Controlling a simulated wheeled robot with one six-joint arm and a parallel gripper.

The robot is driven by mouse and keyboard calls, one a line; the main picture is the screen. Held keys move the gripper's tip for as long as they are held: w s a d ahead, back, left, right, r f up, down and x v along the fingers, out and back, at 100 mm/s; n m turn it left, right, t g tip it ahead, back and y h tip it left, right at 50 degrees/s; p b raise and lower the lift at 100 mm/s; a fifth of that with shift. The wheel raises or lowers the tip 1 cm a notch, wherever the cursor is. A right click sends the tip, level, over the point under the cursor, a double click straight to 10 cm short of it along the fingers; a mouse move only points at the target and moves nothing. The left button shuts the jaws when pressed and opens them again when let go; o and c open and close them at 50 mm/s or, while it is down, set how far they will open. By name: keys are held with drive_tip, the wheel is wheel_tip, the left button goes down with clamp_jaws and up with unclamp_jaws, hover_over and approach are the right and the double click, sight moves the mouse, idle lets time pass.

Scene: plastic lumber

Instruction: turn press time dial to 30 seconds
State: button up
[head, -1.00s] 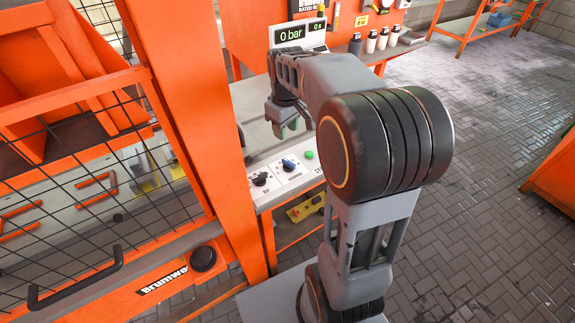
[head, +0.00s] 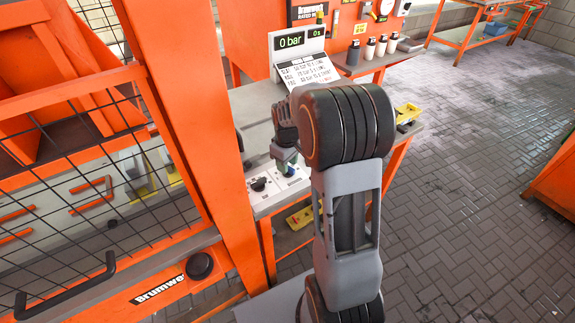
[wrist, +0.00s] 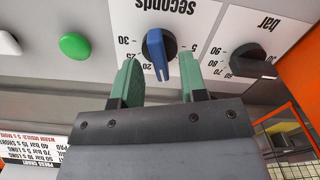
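The press time dial (wrist: 159,52) is a blue knob on a white plate headed "seconds", which appears upside down in the wrist view. Its bar stands nearly upright in the picture, with its lower end by the 20 mark. The 30 mark is at the left of the scale. My gripper (wrist: 158,60) is open, with one green finger on each side of the dial and visible gaps to it. I cannot tell how deep the fingertips reach. In the head view my gripper (head: 286,158) is over the panel and mostly hides the dial.
A black "bar" dial (wrist: 250,61) sits right of the blue one in the wrist view. A green button (wrist: 75,46) is to the left. The display (head: 300,40) reads 0 bar and 0 s. An orange post (head: 185,120) stands close left of the panel.

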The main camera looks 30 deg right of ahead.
drive_tip(key=shift+f, duration=0.5)
drive_tip(key=shift+c, duration=0.3)
clamp_jaws()
